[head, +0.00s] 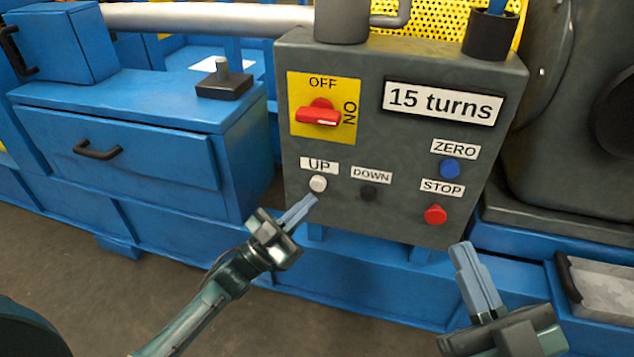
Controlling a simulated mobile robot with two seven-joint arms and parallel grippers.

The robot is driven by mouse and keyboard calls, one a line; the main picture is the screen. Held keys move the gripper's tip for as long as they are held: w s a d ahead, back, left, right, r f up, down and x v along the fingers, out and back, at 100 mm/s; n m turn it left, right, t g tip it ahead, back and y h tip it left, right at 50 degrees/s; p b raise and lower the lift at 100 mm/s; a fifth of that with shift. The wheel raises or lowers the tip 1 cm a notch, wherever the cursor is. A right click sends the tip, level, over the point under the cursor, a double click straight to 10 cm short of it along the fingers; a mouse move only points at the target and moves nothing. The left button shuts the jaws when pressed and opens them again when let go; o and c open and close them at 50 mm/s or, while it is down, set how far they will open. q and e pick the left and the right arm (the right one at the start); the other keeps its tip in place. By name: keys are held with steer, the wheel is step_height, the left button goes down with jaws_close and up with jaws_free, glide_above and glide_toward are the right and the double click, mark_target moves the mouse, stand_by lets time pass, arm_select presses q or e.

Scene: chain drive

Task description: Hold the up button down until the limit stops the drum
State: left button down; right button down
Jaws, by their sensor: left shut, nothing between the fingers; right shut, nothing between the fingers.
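The grey control box (330,225) stands in the middle of the head view. Its white up button (318,183) sits under the UP label at the lower left of the face. My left gripper (312,200) is shut and empty, its fingertips just below the up button; I cannot tell whether they touch it. The dark down button (369,192) is to the right. The red rotary switch (318,115) has its handle lying toward ON. My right gripper (463,248) is shut and empty, below the red stop button (435,214) and apart from it. The drum cannot be made out.
A blue zero button (450,168) sits above the stop button. A "15 turns" plate (442,103) is at the upper right of the box. A blue drawer cabinet (120,150) stands at left, and a large dark housing (565,130) at right. Floor is open at lower left.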

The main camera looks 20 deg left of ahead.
arm_select(q)
steer(key=s+p, duration=0.1)
steer(key=s, duration=0.2)
steer(key=shift+s, duration=0.35)
